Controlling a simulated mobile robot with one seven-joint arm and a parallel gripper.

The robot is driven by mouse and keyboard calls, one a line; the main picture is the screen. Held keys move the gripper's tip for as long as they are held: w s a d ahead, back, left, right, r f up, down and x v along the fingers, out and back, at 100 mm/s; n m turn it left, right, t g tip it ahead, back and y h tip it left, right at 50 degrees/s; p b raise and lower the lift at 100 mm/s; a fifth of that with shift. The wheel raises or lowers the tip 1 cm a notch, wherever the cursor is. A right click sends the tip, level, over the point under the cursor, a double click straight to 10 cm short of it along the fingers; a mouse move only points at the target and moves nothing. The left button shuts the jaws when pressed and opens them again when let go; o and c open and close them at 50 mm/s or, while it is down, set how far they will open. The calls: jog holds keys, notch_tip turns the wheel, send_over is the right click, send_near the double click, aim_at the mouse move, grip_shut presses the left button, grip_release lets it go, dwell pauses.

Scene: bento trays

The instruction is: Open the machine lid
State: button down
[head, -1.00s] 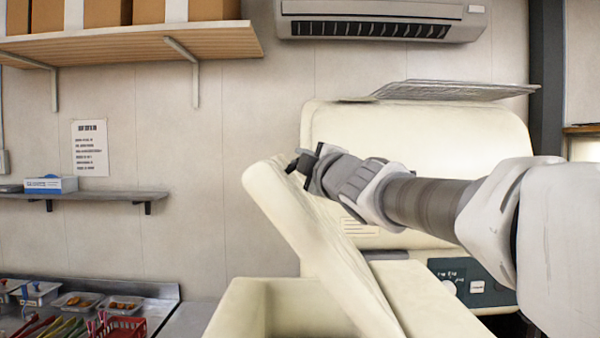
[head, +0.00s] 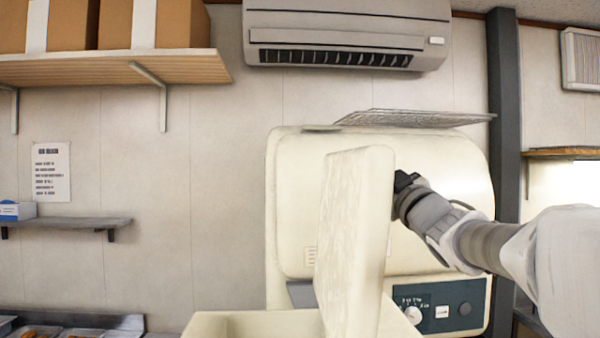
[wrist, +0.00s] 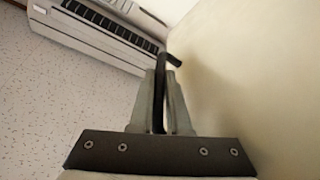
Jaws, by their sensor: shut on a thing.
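The machine lid (head: 350,240) is a thick cream panel standing nearly upright on the cream machine (head: 290,170). The open cream box rim (head: 205,325) shows at its lower left. My gripper (head: 402,184) is at the upper right side of the lid, on the side facing the machine's body. In the wrist view my gripper (wrist: 160,80) is shut on a dark bar, the lid handle (wrist: 172,59), beside the lid's pale surface (wrist: 255,80). How the handle joins the lid is hidden.
A wire rack (head: 415,118) lies on top of the machine. A control panel (head: 440,307) with a knob is below my arm. An air conditioner (head: 345,35) and a shelf with boxes (head: 110,68) are on the wall.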

jog(key=shift+d+f+m, duration=0.15)
jog(key=shift+d+m, duration=0.15)
jog(key=shift+d, duration=0.25)
jog(key=c, duration=1.2)
grip_release()
jog(key=shift+o, duration=0.2)
jog(key=b+v, duration=0.4)
jog(key=v, duration=1.3)
jog(key=shift+s, duration=0.3)
jog(key=shift+a, duration=0.1)
